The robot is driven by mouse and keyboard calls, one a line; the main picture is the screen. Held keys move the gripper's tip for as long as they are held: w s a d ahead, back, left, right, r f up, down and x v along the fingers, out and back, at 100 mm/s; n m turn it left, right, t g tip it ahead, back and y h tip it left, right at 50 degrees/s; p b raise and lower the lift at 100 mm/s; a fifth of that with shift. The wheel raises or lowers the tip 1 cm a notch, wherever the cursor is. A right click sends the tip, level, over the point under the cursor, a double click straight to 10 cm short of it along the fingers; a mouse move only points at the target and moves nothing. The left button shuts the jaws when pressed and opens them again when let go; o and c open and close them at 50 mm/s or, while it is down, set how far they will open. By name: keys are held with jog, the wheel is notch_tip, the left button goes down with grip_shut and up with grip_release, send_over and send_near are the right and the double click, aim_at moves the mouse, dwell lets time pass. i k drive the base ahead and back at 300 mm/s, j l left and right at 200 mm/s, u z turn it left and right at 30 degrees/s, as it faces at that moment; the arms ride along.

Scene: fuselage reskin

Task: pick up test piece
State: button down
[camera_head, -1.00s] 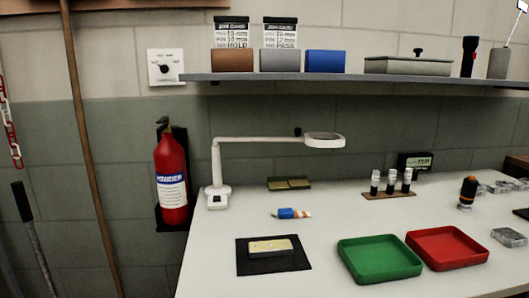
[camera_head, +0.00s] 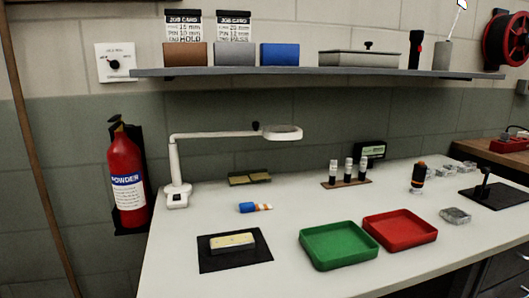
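What looks like the test piece (camera_head: 233,240), a small pale-yellow-topped block, lies on a black mat (camera_head: 252,262) at the front left of the white workbench. It sits left of a green tray (camera_head: 338,262) and a red tray (camera_head: 400,241), both of which look empty. My gripper is not in view, so nothing shows of its state or of its distance from the block. Nothing covers the block.
A white magnifier lamp (camera_head: 174,180) stands behind the mat. A shelf (camera_head: 300,72) overhangs the bench. A red fire extinguisher (camera_head: 126,180) hangs at left.

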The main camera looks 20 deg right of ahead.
aim_at(239, 242)
jog(key=i+j+z, duration=0.15)
jog(key=j+z, duration=0.15)
jog(key=i+j+z, duration=0.1)
jog(key=j+z, duration=0.5)
jog(key=i+j, duration=0.05)
